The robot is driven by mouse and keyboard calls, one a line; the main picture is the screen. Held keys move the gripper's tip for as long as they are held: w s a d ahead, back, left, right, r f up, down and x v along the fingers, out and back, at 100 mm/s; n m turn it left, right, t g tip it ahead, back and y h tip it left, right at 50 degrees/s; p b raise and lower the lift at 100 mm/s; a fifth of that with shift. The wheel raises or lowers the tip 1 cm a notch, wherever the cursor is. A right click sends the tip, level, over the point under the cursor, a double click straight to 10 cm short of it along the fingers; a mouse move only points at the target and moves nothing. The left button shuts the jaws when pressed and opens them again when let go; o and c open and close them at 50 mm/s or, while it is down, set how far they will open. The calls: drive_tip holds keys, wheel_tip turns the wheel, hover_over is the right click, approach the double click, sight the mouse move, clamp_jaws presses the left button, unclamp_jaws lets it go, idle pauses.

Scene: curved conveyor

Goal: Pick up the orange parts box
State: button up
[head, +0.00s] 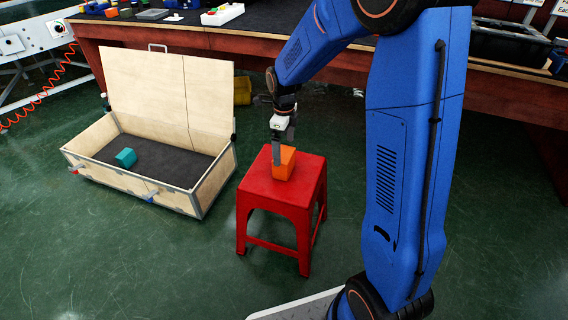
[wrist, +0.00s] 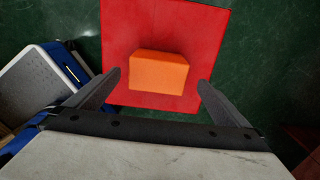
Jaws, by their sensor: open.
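The orange parts box (head: 287,163) sits on top of a red stool (head: 257,189) in the head view. In the wrist view the orange box (wrist: 159,73) lies between and just beyond the two fingertips, on the red stool top (wrist: 205,30). My gripper (head: 278,155) points down at the box in the head view, with part of it overlapping the box's left side. In the wrist view my gripper (wrist: 160,80) has its fingers wide apart, with visible gaps on both sides of the box. I cannot tell whether a finger touches it.
An open wooden case (head: 130,183) with a teal block (head: 125,157) inside stands on the floor left of the stool. A long workbench (head: 180,37) with several items runs along the back. The green floor (head: 190,265) in front is clear.

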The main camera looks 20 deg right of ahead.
drive_tip(key=shift+s+f, duration=0.2)
drive_tip(key=shift+f, duration=3.85)
drive_tip(key=c, duration=1.4)
drive_tip(key=shift+o, duration=0.2)
drive_tip(key=shift+r, duration=0.1)
